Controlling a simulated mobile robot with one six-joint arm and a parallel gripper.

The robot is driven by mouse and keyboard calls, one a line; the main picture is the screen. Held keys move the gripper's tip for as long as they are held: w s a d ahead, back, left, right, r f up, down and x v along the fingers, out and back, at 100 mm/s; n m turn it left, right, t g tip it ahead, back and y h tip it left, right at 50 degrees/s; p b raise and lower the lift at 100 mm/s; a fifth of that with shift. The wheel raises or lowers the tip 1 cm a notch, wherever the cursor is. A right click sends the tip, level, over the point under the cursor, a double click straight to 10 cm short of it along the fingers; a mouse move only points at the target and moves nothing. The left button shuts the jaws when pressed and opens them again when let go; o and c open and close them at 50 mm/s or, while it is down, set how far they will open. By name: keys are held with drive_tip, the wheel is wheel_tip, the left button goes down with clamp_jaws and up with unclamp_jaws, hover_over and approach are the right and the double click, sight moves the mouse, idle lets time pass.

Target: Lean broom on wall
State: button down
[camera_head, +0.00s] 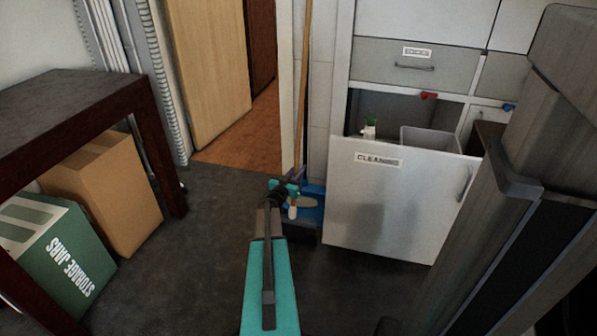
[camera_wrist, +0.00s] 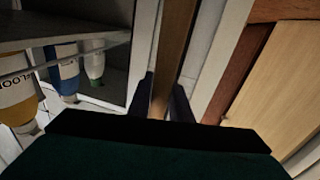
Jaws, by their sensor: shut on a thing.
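The broom's long wooden handle (camera_head: 304,90) stands nearly upright in the head view, close against the narrow pale wall strip (camera_head: 320,85) between the doorway and the cabinets. My gripper (camera_head: 293,187) is shut on the handle low down, at the end of my teal arm. In the wrist view the handle (camera_wrist: 174,45) runs between the two dark fingers of my gripper (camera_wrist: 164,97). The broom's lower end is hidden behind my gripper and arm. I cannot tell whether the handle touches the wall.
A pulled-out white drawer front marked CLEANING (camera_head: 395,200) stands right of the broom. A blue object (camera_head: 312,208) sits beside my gripper. A dark table (camera_head: 75,95) with boxes (camera_head: 105,190) under it is at left. The dark floor (camera_head: 205,240) between is clear.

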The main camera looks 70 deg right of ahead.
drive_tip(key=c, duration=1.5)
unclamp_jaws()
drive_tip(key=shift+c, duration=0.2)
drive_tip(key=shift+f, duration=0.1)
drive_tip(key=shift+a, duration=0.1)
drive_tip(key=w+a+p, duration=0.1)
drive_tip(key=a+p, duration=0.3)
drive_tip(key=a, duration=0.9)
drive_tip(key=shift+w+a+f+p, duration=0.2)
drive_tip(key=shift+w+a+p, duration=0.1)
drive_tip(key=shift+w, duration=0.1)
